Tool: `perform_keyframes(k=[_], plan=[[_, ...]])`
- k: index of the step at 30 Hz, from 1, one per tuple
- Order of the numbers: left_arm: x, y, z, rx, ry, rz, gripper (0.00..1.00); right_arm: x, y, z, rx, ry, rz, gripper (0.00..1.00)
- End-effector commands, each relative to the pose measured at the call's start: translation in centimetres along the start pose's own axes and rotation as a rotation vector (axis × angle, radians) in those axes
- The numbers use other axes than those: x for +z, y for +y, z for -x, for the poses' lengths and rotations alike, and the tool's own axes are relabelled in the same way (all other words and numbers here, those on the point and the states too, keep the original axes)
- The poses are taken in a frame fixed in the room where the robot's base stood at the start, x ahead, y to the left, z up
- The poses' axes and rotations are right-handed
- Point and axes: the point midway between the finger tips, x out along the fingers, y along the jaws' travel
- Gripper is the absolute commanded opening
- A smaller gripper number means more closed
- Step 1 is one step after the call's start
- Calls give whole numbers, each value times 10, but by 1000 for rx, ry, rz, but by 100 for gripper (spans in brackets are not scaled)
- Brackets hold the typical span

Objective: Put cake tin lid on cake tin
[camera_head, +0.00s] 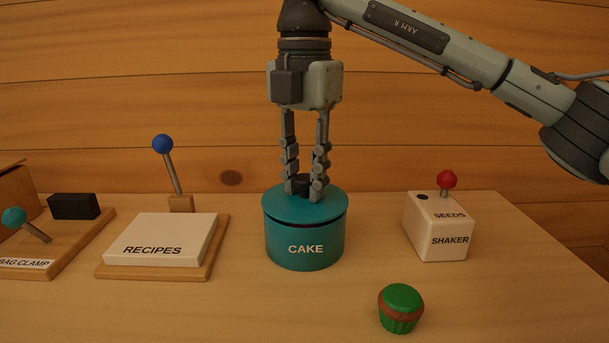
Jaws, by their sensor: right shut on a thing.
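The teal cake tin (305,250), marked CAKE, stands upright on the wooden table. The teal cake tin lid (277,203) is at the top of the tin and looks slightly tilted. A dark gap shows between lid and tin at the front right. My right gripper (304,187) comes down from above and is shut on the lid's dark knob, which its fingers partly hide. My left gripper is not in view.
A RECIPES block (160,240) on a board stands left of the tin. A bag clamp board (65,250) lies farther left. A SEEDS SHAKER box (437,232) stands right. A green cupcake-like item (401,308) sits front right. The front middle is clear.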

Motion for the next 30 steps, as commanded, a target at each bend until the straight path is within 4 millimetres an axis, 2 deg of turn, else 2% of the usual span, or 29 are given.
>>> perform_keyframes(k=[28,29,30], plan=[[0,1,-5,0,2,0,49,0,0,-7,1,0,0,0],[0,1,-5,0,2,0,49,0,0,-7,1,0,0,28],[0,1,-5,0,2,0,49,0,0,-7,1,0,0,33]])
